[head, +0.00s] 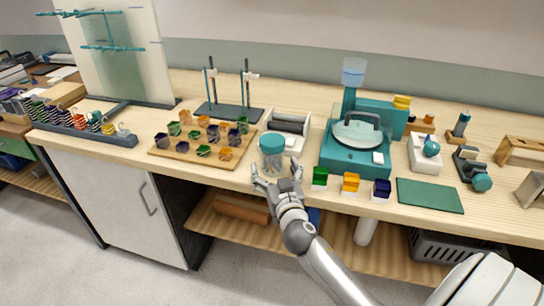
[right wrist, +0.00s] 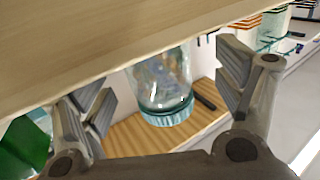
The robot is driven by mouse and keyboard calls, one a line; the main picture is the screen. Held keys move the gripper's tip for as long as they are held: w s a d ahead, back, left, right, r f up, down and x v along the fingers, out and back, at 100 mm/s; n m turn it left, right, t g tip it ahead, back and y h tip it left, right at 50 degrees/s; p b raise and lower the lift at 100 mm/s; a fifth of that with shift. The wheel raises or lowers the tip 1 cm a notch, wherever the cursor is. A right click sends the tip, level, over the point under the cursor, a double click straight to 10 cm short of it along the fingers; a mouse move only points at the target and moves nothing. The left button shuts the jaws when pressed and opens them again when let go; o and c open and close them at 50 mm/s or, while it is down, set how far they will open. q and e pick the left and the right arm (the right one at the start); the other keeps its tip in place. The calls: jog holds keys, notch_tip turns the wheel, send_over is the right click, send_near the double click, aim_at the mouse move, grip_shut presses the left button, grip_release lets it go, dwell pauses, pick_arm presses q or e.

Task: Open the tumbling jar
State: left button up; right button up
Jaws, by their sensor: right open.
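The tumbling jar, a clear jar with a teal lid (head: 272,142), stands upright near the front edge of the bench. In the right wrist view the clear jar body (right wrist: 162,75) shows between my fingers, with its teal lid (right wrist: 168,113) lower in the tilted picture. Something blurred shows inside or through the jar. My right gripper (head: 277,172) is open, its fingers reaching up either side of the jar from the front. I cannot tell whether either finger touches it. The fingers hide part of the jar's lower body. My left gripper is out of view.
A white roller stand (head: 290,122) is close behind the jar. A wooden tray of small coloured pots (head: 163,152) lies to the left. A teal machine (head: 350,160) and small coloured blocks (head: 350,182) stand to the right. A bare green mat (head: 430,195) lies farther right.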

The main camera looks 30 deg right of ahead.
aim_at(275, 165)
jog(key=x, duration=0.3)
jog(key=shift+w+d+r+p, duration=0.25)
jog(key=shift+d+r+p, duration=0.1)
jog(key=shift+p, duration=0.05)
jog(key=shift+w+d+f, duration=0.1)
jog(key=shift+w+d, duration=0.1)
jog(key=shift+w, duration=0.3)
jog(key=c, duration=1.4)
jog(key=shift+c, duration=0.2)
jog(key=shift+r, duration=0.9)
jog(key=s+r, duration=0.1)
jog(key=r, duration=0.1)
jog(key=s+r+p, duration=0.1)
jog(key=s+r, duration=0.1)
jog(key=s+a+r, duration=0.1)
jog(key=r, duration=0.2)
jog(key=shift+s+a, duration=0.1)
jog(key=shift+s, duration=0.15)
jog(key=s+a+r, duration=0.2)
jog(key=s+r, duration=0.2)
jog(key=s, duration=0.5)
jog(key=shift+r, duration=0.2)
jog(key=shift+s, duration=0.1)
